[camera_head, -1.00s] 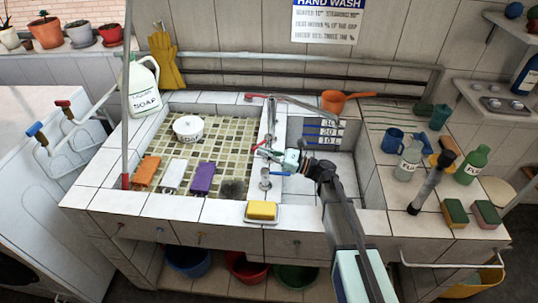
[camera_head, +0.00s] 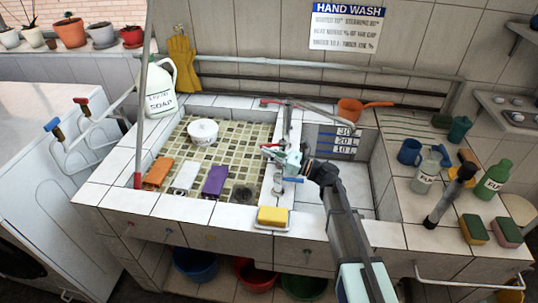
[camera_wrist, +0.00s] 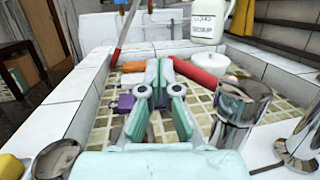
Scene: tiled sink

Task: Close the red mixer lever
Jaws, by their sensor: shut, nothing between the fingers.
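The red mixer lever (camera_head: 271,146) shows as a small red bar just left of my gripper in the head view. In the wrist view the red lever (camera_wrist: 200,73) is a thick red cylinder running from behind my fingers toward the chrome mixer body (camera_wrist: 240,108) on the right. My gripper (camera_head: 284,155) is over the divider between the two basins. Its pale green fingers (camera_wrist: 158,68) are together and empty, close beside the lever. I cannot tell whether they touch it. The blue lever (camera_head: 290,180) is below my gripper in the head view.
The tiled basin (camera_head: 246,140) on the left holds a white pot (camera_head: 202,131) and orange, white and purple blocks. Yellow soap (camera_head: 273,216) lies on the front ledge. A soap jug (camera_head: 160,90) stands at the back left. Several bottles and sponges are on the right.

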